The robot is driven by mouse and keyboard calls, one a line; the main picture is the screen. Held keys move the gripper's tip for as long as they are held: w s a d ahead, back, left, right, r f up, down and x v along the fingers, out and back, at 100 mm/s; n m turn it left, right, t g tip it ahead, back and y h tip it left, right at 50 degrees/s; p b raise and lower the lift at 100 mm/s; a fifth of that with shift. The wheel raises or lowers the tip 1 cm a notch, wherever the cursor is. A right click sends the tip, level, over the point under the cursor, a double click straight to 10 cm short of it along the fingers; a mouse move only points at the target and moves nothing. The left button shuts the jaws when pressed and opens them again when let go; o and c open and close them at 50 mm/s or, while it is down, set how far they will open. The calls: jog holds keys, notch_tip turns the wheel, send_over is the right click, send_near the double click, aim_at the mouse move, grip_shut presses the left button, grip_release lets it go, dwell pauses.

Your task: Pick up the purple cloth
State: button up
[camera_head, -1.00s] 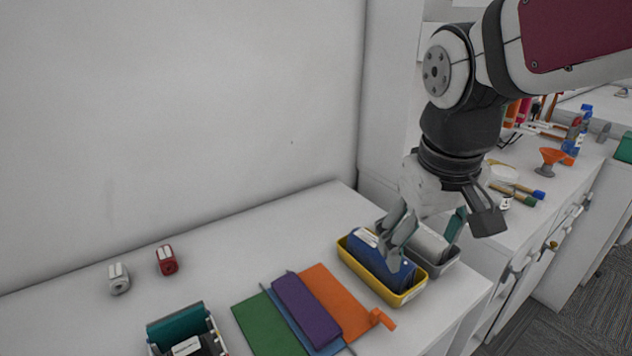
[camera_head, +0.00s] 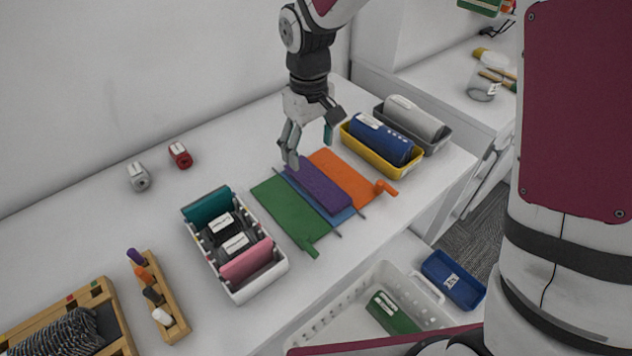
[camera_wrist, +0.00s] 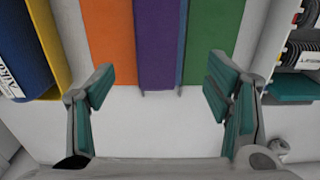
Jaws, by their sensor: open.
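The purple cloth (camera_head: 318,186) lies folded in a long strip on the white table, on top of a blue cloth (camera_head: 341,217). An orange cloth (camera_head: 341,175) lies on its right and a green cloth (camera_head: 290,210) on its left. My gripper (camera_head: 309,150) is open and empty, above the far end of the cloths. In the wrist view, the purple cloth (camera_wrist: 156,45) shows ahead between my open fingers (camera_wrist: 160,100), with its near end short of them.
A yellow bin (camera_head: 380,162) with a blue roll and a grey bin (camera_head: 430,143) with a grey roll stand right. A white organizer (camera_head: 268,285) stands left. A red item (camera_head: 180,155) and a grey item (camera_head: 138,176) sit by the wall. A white basket (camera_head: 350,310) is lower, in front.

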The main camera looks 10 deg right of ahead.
aim_at(314, 178)
jog(key=f, duration=0.6)
jog(key=d+f+p, duration=0.1)
jog(key=f, duration=0.1)
jog(key=shift+s+f, duration=0.1)
jog(key=shift+f, duration=0.3)
jog(key=c, duration=1.3)
